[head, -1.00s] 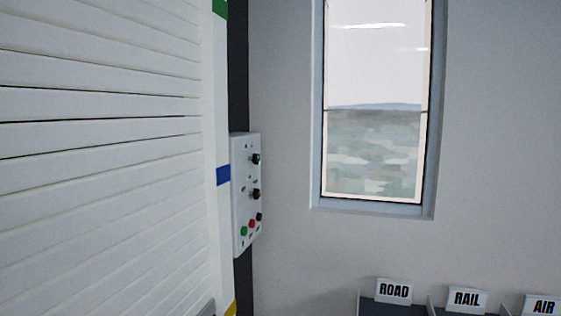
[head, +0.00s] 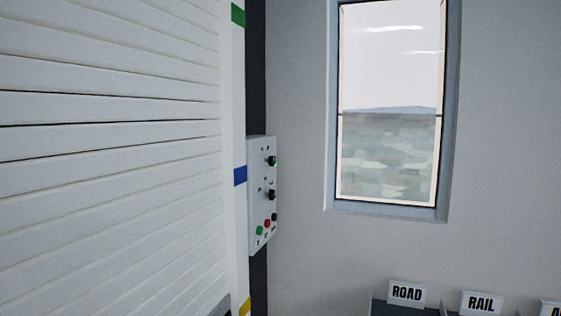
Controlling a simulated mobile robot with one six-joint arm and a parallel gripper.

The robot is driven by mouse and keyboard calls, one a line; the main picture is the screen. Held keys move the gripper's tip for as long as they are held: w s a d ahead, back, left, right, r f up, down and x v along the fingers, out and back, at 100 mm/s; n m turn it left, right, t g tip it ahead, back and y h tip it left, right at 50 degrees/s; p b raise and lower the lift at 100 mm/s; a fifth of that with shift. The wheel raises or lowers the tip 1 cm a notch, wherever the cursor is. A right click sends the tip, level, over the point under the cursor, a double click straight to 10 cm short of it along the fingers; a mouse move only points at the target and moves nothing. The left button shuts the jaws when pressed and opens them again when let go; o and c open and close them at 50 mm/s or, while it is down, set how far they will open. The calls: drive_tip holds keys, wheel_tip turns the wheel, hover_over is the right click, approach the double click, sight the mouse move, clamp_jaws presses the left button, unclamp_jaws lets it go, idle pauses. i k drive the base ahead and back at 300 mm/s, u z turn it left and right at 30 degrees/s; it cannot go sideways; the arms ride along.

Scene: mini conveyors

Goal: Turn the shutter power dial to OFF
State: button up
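The white shutter control box (head: 263,205) is fixed beside the shutter's edge, seen at a steep angle. It carries an upper black dial (head: 271,161) with a small green spot next to it and a lower black dial (head: 270,195). Below them are a green button (head: 259,230), a red button (head: 267,223) and a black button (head: 275,217). The labels are too small to read, so I cannot tell which dial is the power dial or its setting. My gripper is not in view.
The white slatted shutter (head: 110,150) fills the left side, with green, blue and yellow marks on its edge strip (head: 240,206). A window (head: 390,150) is in the grey wall. Bins labelled ROAD (head: 407,293) and RAIL (head: 482,303) stand at the lower right.

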sight(271, 160)
drive_tip(key=z, duration=0.05)
drive_tip(key=i, duration=0.95)
drive_tip(key=u, duration=0.05)
